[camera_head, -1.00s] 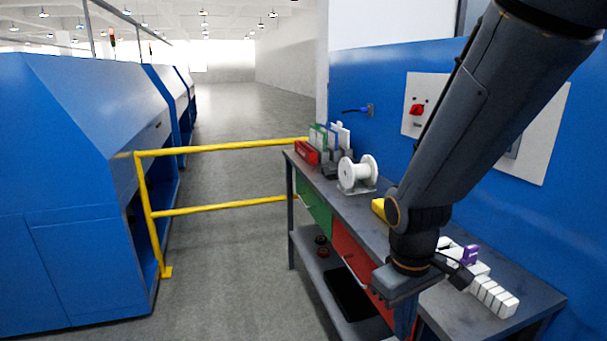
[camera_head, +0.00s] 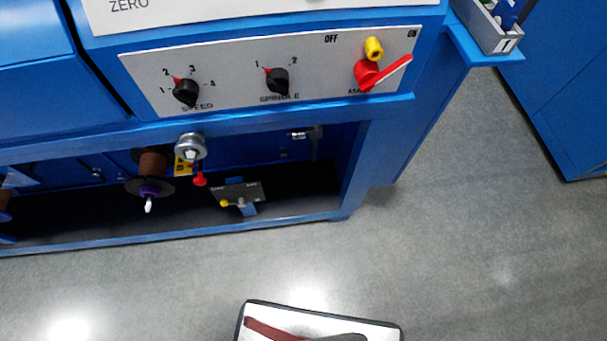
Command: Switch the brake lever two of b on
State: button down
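A blue machine fills the upper part of the view, with an open bay below its control panel (camera_head: 325,72). In the bay, a small dark plate (camera_head: 250,193) carries a yellow-tipped part (camera_head: 224,203) and a grey part; its lettering is too small to read. A red knob (camera_head: 199,179) hangs just left of it, beside a yellow label. I cannot tell which of these is brake lever two of b, or its setting. My gripper is not in view.
The panel has SPEED (camera_head: 186,92) and SPINDLE (camera_head: 277,81) knobs and a red rotary handle (camera_head: 382,73) with a yellow padlock. A spool (camera_head: 152,165) and a silver pulley (camera_head: 191,147) sit in the bay.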

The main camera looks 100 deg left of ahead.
aim_at(241, 202)
jog(key=k, duration=0.2)
jog(key=u, duration=1)
jog(key=i, duration=0.15)
jog(key=u, duration=2.35)
jog(key=k, duration=0.25)
jog(key=u, duration=0.85)
